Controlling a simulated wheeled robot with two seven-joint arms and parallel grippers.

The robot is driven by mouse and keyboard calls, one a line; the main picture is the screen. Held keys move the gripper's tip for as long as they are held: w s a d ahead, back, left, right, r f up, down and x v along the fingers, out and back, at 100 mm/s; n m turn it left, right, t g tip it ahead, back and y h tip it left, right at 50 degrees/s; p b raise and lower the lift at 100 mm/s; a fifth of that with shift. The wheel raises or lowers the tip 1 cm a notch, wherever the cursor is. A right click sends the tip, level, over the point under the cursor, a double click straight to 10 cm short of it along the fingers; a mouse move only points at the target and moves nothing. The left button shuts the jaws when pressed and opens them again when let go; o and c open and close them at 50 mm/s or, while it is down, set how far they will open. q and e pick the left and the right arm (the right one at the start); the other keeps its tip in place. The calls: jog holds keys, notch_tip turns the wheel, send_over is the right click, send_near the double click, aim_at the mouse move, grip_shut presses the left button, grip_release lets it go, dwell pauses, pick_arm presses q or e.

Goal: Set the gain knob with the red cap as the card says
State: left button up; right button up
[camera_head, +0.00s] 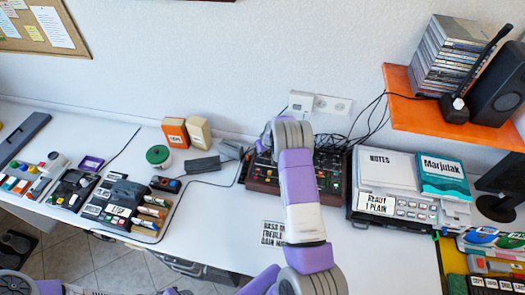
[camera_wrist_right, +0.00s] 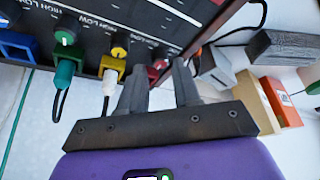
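The dark mixer with wooden sides (camera_head: 262,178) stands at the back of the desk, partly hidden behind my right arm. In the wrist view its panel (camera_wrist_right: 120,15) carries a row of knobs: green, yellow and, at the end near the wooden side, the red-capped knob (camera_wrist_right: 158,66). My right gripper (camera_wrist_right: 160,72) has its two fingers apart, one on each side of the red-capped knob; I cannot tell whether they touch it. The head view hides this gripper behind the arm. The card (camera_head: 272,234) lies on the desk, partly covered by my arm; its "GAIN" line is cut off. My left gripper is out of view.
Plugs sit below the knobs, including a green one (camera_wrist_right: 63,72) and a white one (camera_wrist_right: 109,82). Grey blocks (camera_head: 203,166) and an orange box (camera_head: 175,133) stand left of the mixer. A player (camera_head: 400,212) stands at right, below an orange shelf (camera_head: 425,108).

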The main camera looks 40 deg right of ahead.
jog(key=shift+x, duration=1.3)
jog(key=shift+w, duration=0.1)
jog(key=shift+c, duration=0.4)
grip_shut()
